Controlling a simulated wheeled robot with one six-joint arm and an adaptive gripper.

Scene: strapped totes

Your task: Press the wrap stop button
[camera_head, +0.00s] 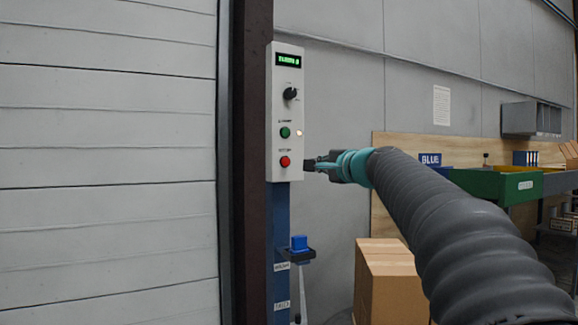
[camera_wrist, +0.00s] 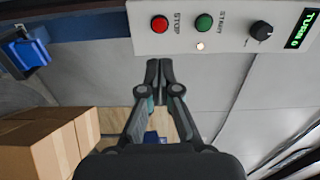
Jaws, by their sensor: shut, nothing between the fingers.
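The wrap stop button is the red button (camera_head: 285,161) low on a white control box (camera_head: 272,110). In the wrist view the red button (camera_wrist: 159,24) has a label reading STOP beside it. A green button (camera_head: 285,132) labelled START sits above it, with a small lit lamp (camera_head: 299,133) to its right. My gripper (camera_head: 308,165) is shut and empty, at about the red button's height, just right of the box in the head view. In the wrist view its fingertips (camera_wrist: 159,66) point towards the red button, and a gap shows between them.
A black knob (camera_head: 290,93) and a green display (camera_head: 288,60) are higher on the box. A blue item (camera_head: 299,243) sits on a bracket on the blue post below. Cardboard boxes (camera_head: 388,283) stand below my arm. A roller door (camera_head: 108,165) is at left.

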